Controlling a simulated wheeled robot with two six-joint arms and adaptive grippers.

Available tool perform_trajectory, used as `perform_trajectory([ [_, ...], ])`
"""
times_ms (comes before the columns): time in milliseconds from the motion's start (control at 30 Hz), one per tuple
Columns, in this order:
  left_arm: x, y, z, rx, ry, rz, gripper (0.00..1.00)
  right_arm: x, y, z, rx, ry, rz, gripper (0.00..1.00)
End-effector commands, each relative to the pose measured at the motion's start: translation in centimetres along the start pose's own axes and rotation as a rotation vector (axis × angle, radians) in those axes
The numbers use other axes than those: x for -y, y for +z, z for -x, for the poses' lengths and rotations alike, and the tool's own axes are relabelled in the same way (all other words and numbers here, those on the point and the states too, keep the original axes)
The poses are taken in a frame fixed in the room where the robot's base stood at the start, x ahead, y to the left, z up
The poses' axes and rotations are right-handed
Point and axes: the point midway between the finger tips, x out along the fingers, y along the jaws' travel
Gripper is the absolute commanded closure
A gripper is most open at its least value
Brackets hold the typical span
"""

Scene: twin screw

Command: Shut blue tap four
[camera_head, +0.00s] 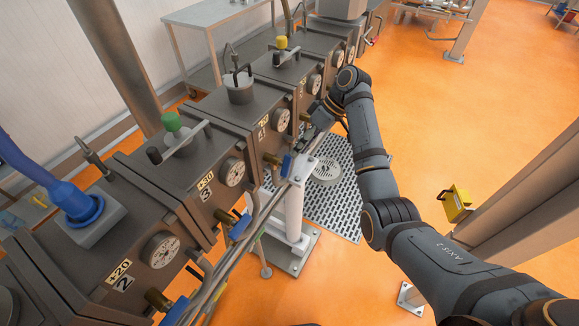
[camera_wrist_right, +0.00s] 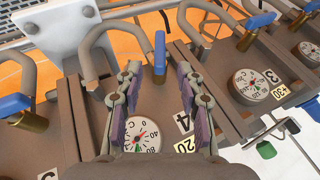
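Blue tap four (camera_head: 287,165) sits low on the front of the grey box with the label 4 (camera_head: 262,122), on a brass fitting. In the right wrist view, the blue handle (camera_wrist_right: 160,54) stands narrow and upright in the picture, between the fingertips of my right gripper (camera_wrist_right: 157,72). The purple-padded fingers are apart, with a gap on each side of the handle. In the head view, my right gripper (camera_head: 308,136) is beside box four, partly hidden by its own wrist. My left gripper is not in view.
Blue tap three (camera_head: 240,226) and another blue tap (camera_head: 175,310) are on neighbouring boxes. Grey pipes (camera_head: 228,262) run close in front. A white post (camera_head: 292,212) stands below tap four. Orange floor lies open to the right.

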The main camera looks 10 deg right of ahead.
Motion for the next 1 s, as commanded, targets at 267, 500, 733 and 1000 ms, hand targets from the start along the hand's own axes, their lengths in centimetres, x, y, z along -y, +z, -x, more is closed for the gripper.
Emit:
perform_trajectory([
  [267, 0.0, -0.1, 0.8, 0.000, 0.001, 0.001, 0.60, 0.2, -0.1, -5.5, 0.002, -0.004, -0.002, 0.62],
  [500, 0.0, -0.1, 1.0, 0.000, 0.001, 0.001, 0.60, 0.1, 0.0, -7.5, 0.002, -0.001, -0.001, 0.62],
  [733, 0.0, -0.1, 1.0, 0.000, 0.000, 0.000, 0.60, 0.0, 0.1, -7.5, 0.001, -0.001, -0.001, 0.65],
  [1000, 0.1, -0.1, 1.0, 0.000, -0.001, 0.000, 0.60, 0.0, 0.0, -7.5, 0.001, 0.000, -0.001, 1.00],
])
